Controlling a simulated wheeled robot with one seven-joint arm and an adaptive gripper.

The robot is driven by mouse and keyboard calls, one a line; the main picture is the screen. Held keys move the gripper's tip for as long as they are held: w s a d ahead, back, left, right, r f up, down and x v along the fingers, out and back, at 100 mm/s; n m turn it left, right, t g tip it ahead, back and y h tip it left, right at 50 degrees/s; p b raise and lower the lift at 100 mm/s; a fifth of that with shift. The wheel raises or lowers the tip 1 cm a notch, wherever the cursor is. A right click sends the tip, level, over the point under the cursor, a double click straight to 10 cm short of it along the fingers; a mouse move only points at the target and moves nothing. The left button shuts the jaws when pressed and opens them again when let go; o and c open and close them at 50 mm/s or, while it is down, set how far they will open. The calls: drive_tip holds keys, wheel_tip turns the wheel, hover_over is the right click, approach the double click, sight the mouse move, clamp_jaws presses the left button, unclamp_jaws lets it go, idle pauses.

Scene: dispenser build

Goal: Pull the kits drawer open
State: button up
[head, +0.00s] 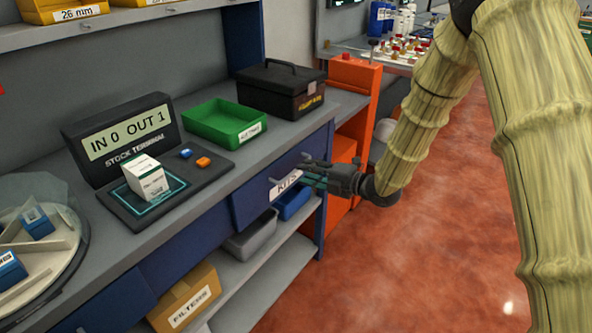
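The kits drawer (252,203) has a dark blue front under the grey workbench top, with a white label (286,184) of which "KITS" can be read. The drawer front looks about flush with the bench edge. My gripper (306,171) reaches in from the right, with its fingers at the drawer front beside the label. The fingers cover part of the front, and the handle cannot be made out clearly. Whether the fingers are apart, closed or touching the handle is too small to tell.
The bench top holds a stock terminal (122,139) with a white box (146,177), a green tray (222,122) and a black case (281,88). Below are a grey bin (250,238), a blue bin (291,203) and a filters carton (186,300). Red floor (400,270) is open in front.

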drive_tip(key=shift+x, duration=2.5)
clamp_jaws()
